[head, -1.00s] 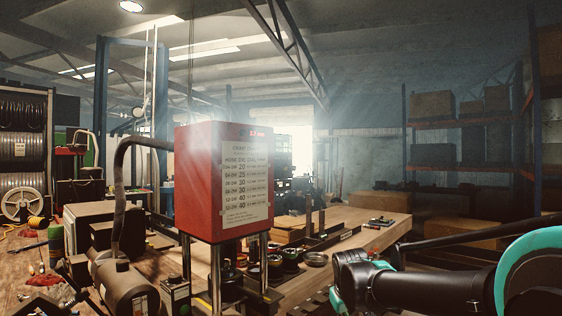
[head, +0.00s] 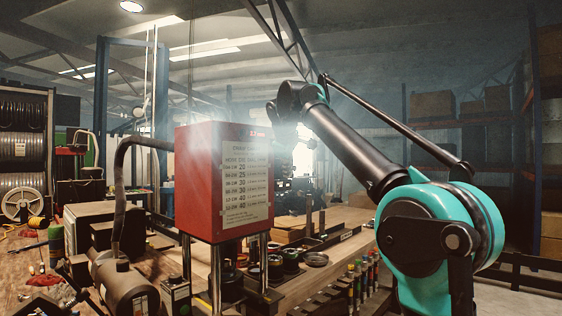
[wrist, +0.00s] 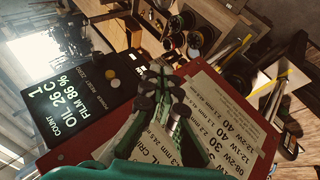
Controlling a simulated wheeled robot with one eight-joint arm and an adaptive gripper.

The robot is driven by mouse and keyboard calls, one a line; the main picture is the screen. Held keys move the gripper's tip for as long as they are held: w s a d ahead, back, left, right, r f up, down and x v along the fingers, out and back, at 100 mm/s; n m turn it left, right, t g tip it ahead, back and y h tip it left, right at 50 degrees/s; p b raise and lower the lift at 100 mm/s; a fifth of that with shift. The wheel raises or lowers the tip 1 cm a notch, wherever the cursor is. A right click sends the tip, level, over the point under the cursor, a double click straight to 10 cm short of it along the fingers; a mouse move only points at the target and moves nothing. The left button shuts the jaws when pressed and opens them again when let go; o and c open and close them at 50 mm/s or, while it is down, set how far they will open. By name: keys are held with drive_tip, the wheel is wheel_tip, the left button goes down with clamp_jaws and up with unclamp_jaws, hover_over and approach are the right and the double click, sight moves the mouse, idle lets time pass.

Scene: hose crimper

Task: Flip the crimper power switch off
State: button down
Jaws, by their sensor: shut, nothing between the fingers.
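The crimper (head: 200,185) is a red box on steel posts with a white crimp chart (head: 245,183) on its front. In the wrist view, its red housing (wrist: 62,155) and chart (wrist: 205,85) lie behind my fingers. A black control panel (wrist: 75,85) with a lit readout and small round controls (wrist: 115,83) sits left of the fingertips. I cannot tell which control is the power switch. My gripper (wrist: 160,85) has green fingers and dark tips, shut and empty, over the crimper. In the head view the gripper itself cannot be made out against the glare.
A wooden bench (head: 345,218) carries dies and fittings (head: 290,258) beside the crimper. A dark hose (head: 122,190) arches on the left to a motor (head: 128,290). Several coloured-handled tools (head: 362,280) hang at the bench edge. Shelves with boxes (head: 430,104) stand behind.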

drive_tip(key=s+a+r+n, duration=0.2)
drive_tip(key=r, duration=0.4)
drive_tip(key=s+a+r+n+t, duration=0.1)
drive_tip(key=s+a+r, duration=0.1)
drive_tip(key=r, duration=0.3)
drive_tip(key=shift+a+r+n+y, duration=0.4)
drive_tip(key=shift+w, duration=0.1)
approach(281, 166)
drive_tip(key=w+a+f, duration=0.1)
drive_tip(key=w+a, duration=0.1)
drive_tip(key=a, duration=0.1)
drive_tip(key=shift+w+f, duration=0.1)
drive_tip(key=shift+f, duration=0.3)
drive_tip(key=shift+w+d+f, duration=0.5)
drive_tip(key=shift+w+d, duration=0.05)
drive_tip(key=shift+d, duration=0.15)
drive_tip(key=shift+w+d+f, duration=0.55)
drive_tip(key=shift+d, duration=0.15)
